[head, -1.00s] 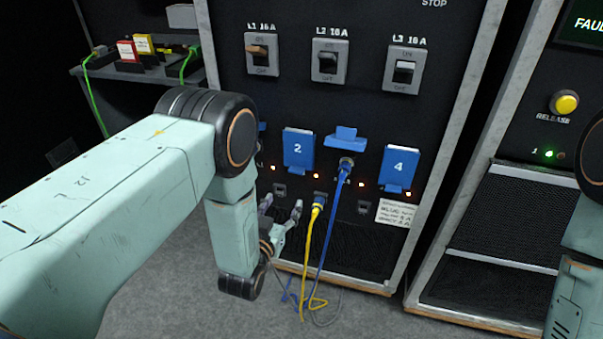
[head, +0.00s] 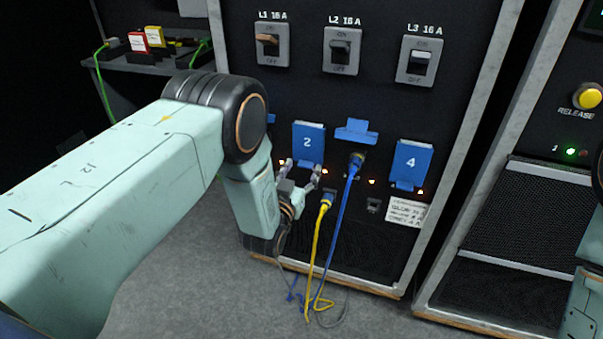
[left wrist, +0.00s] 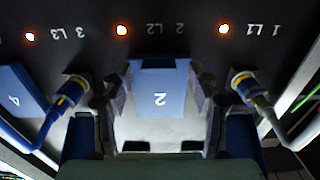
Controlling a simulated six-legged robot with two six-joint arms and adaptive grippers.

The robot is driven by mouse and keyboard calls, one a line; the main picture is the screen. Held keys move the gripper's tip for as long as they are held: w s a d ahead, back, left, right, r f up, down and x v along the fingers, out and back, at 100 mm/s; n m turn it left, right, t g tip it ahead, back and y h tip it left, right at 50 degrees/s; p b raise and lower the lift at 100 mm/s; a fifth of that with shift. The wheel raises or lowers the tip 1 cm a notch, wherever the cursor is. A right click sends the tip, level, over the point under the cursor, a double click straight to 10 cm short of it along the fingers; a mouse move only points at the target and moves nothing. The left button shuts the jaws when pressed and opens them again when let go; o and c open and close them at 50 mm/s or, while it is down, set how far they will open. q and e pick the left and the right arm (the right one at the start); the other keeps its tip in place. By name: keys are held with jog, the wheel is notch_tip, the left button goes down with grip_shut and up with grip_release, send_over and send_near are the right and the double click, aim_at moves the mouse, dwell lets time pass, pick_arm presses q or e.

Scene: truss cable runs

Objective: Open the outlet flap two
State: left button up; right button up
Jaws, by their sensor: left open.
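Outlet flap two (head: 308,143) is a blue cover marked 2 on the black panel, hanging down shut. In the left wrist view flap two (left wrist: 160,98) appears upside down between my fingers. My left gripper (head: 301,170) is open at the flap's lower edge, one finger toward each side. In the left wrist view the left gripper (left wrist: 160,88) straddles the flap; I cannot tell whether the fingers touch it. My right gripper is out of view; only part of my right arm shows at the right edge.
Flap four (head: 411,162) is shut to the right. Outlet three's flap (head: 355,131) is raised above a plugged-in blue cable (head: 345,205). A yellow cable (head: 316,235) hangs below flap two. In the left wrist view a plug (left wrist: 252,90) sits at outlet one. Three breakers (head: 341,51) are above.

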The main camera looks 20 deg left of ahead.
pick_arm(q)
jog(key=shift+w, duration=0.1)
grip_shut()
dwell(0.5)
